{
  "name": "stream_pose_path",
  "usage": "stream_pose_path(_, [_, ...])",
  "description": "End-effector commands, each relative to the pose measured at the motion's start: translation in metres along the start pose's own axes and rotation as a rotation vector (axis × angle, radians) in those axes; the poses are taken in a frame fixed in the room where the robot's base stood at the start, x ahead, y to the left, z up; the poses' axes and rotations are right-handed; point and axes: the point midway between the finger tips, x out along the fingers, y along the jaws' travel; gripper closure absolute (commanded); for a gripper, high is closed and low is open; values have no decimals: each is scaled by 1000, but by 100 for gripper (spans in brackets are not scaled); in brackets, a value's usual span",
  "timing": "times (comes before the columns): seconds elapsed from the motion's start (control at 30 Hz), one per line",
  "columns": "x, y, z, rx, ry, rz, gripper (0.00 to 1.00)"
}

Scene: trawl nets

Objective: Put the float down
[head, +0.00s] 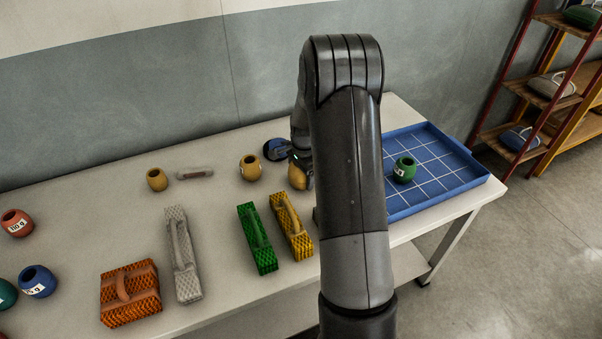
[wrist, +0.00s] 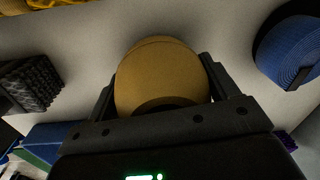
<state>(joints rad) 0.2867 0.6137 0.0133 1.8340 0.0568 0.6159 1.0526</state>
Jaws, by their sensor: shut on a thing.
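My gripper (wrist: 160,95) is shut on an ochre float (wrist: 160,65), with one finger on each side of it in the wrist view. In the head view the held float (head: 297,177) shows partly behind my arm, over the back part of the table (head: 220,215). I cannot tell whether it touches the table top. A second ochre float (head: 250,167) with a white label stands to its left, and a smaller ochre float (head: 157,180) stands farther left. A green labelled float (head: 404,170) stands in the blue gridded tray (head: 470,180) at the right.
A blue coil (head: 275,149) lies just behind the held float. Green (head: 256,238), yellow (head: 291,226), grey (head: 182,255) and orange (head: 130,292) net bundles lie in front. Red (head: 17,223) and blue (head: 37,281) floats stand far left. A shelf rack (head: 540,100) stands beyond the table.

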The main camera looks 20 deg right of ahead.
Motion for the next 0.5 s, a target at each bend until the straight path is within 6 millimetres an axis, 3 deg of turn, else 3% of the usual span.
stream_pose_path(0.3, [2,0,0,0,0,0,46])
stream_pose_path(0.33, [2,0,0,0,0,0,19])
stream_pose_path(0.5, [2,0,0,0,0,0,5])
